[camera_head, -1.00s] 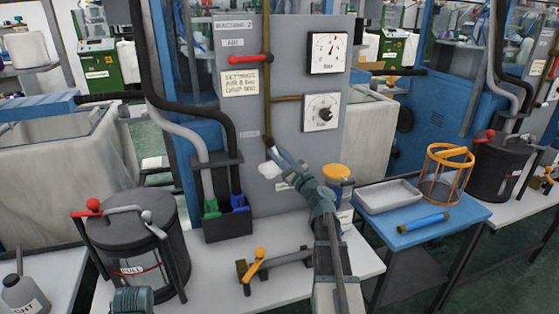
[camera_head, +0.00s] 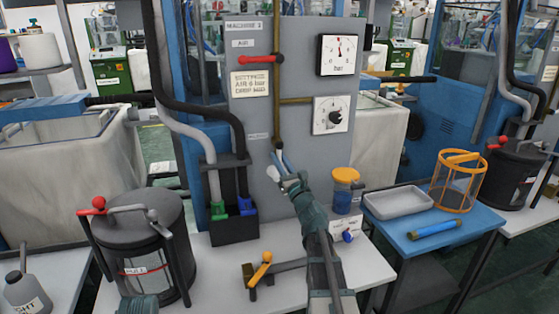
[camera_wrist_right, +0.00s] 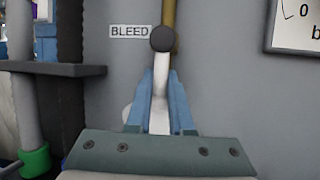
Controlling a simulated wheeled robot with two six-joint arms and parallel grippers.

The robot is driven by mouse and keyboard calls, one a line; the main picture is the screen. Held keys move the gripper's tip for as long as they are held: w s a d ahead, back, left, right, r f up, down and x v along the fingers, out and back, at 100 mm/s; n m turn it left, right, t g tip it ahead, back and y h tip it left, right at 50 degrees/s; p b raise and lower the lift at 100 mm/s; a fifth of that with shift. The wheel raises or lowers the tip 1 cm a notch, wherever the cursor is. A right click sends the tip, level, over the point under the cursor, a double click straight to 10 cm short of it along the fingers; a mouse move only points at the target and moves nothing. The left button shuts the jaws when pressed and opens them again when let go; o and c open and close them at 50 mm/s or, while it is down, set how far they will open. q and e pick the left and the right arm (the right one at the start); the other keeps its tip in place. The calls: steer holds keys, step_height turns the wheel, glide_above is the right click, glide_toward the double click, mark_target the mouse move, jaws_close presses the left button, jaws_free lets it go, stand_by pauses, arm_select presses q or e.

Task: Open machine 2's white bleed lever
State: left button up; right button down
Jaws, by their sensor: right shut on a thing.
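Machine 2's white bleed lever (camera_wrist_right: 160,90) stands nearly upright in the right wrist view, with a dark round knob (camera_wrist_right: 162,38) at its top. The BLEED label (camera_wrist_right: 130,31) is on the grey panel to the left of the knob. My right gripper (camera_wrist_right: 160,85) is shut on the lever, its blue fingers on either side of the white shaft. In the head view my right gripper (camera_head: 281,160) reaches up to the panel below the brass pipe, and white lever parts (camera_head: 272,173) show beside its fingers. My left gripper's fingers are out of view.
A red-handled valve (camera_head: 262,60) and two gauges (camera_head: 338,54) are higher on the panel. A hose holder (camera_head: 232,225) is to the left, a yellow-lidded jar (camera_head: 346,190) to the right. A lidded pot (camera_head: 140,235) and an orange-handled bracket (camera_head: 262,268) stand on the white bench.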

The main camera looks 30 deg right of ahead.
steer(key=c, duration=0.8)
jaws_free()
steer(key=b+v, duration=0.5)
steer(key=v, duration=0.8)
steer(key=shift+s, duration=0.4)
steer(key=shift+f, duration=0.15)
